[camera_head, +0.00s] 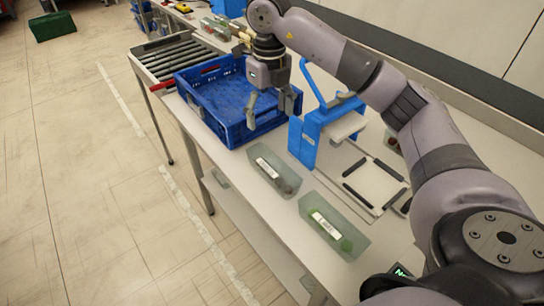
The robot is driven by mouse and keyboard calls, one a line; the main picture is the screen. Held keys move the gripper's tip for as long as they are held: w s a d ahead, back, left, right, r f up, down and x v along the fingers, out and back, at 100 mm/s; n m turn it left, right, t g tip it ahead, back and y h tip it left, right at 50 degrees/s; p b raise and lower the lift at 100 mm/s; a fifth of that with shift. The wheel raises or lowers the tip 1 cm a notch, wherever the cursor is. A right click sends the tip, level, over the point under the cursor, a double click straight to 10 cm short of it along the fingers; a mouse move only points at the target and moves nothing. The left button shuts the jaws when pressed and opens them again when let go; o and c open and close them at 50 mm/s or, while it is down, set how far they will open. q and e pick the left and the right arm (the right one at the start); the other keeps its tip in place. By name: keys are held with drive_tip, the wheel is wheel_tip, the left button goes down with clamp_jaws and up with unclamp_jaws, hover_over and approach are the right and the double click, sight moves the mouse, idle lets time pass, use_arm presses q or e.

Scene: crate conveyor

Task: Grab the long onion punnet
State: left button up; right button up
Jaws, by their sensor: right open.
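Two long clear punnets with white labels lie on the white table. The nearer punnet (358,246) shows something green at its right end. The farther punnet (259,157) shows dark brownish contents at its right end. I cannot tell for certain which one holds onions. My right gripper (269,108) points down over the right part of the blue crate (215,127), beyond both punnets. Its fingers are apart with nothing between them. My left gripper is out of view.
A blue frame-like device (312,132) stands right of the farther punnet, near a flat plate with dark bars (375,184). A roller conveyor (177,55) lies behind the crate. The floor at left is clear, apart from a green box (52,27) far off.

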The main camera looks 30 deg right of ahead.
drive_tip(key=p, duration=0.2)
hover_over(272, 159)
drive_tip(key=f, duration=0.6)
drive_tip(key=shift+s+a+f, duration=0.25)
drive_tip(key=shift+a+f, duration=0.1)
drive_tip(key=shift+f, duration=0.05)
drive_tip(key=f, duration=0.2)
drive_tip(key=f+p, duration=0.1)
drive_tip(key=shift+w+d+f, duration=0.1)
drive_tip(key=shift+w, duration=0.15)
drive_tip(key=shift+s+f+p, duration=0.1)
drive_tip(key=shift+f+p, duration=0.25)
drive_tip(key=shift+f, duration=0.45)
drive_tip(key=f, duration=0.1)
drive_tip(key=f+p, duration=0.2)
drive_tip(key=shift+d+f, duration=0.25)
drive_tip(key=shift+f, duration=0.7)
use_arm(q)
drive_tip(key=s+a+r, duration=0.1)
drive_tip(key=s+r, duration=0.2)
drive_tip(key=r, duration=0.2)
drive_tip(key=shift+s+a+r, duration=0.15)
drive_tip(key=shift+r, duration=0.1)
